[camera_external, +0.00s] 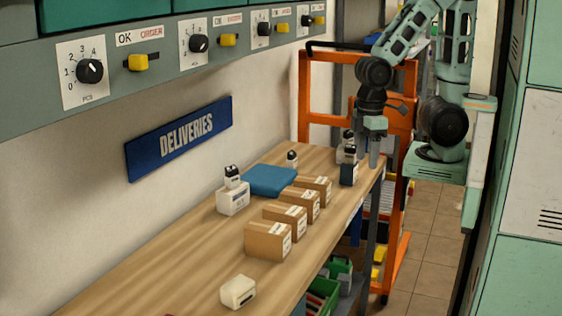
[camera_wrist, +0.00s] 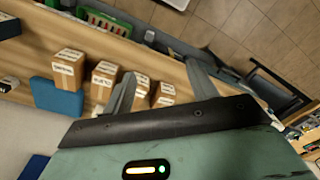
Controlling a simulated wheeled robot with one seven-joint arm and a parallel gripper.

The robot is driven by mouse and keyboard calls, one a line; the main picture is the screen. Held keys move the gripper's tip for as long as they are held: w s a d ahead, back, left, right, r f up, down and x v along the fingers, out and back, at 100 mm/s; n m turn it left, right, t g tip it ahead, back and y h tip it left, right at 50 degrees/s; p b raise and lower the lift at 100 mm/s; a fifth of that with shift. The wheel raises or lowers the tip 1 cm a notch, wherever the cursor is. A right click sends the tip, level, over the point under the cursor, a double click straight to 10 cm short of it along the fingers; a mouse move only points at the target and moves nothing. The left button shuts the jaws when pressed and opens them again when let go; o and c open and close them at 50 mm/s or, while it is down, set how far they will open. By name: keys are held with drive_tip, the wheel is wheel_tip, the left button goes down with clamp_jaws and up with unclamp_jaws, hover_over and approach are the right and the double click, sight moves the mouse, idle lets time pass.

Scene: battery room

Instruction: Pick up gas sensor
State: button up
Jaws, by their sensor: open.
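No object is clearly marked as the gas sensor. Small white devices with black tops stand on the wooden bench (camera_external: 160,262): one (camera_external: 232,177) on a white box (camera_external: 233,199), another (camera_external: 292,159) beyond the blue flat item, and a white-and-black one (camera_external: 347,147) at the far end, just left of my gripper. My gripper (camera_external: 368,158) points down over the bench's far right edge, fingers apart and empty.
Several cardboard boxes (camera_external: 268,241) line the bench's right side, beside a blue flat item (camera_external: 268,180). A small cream box (camera_external: 238,292) sits near the front. An orange frame (camera_external: 310,95) stands behind. The bench's left side is clear.

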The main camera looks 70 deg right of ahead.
idle(0.3)
drive_tip(key=shift+o, duration=1.4)
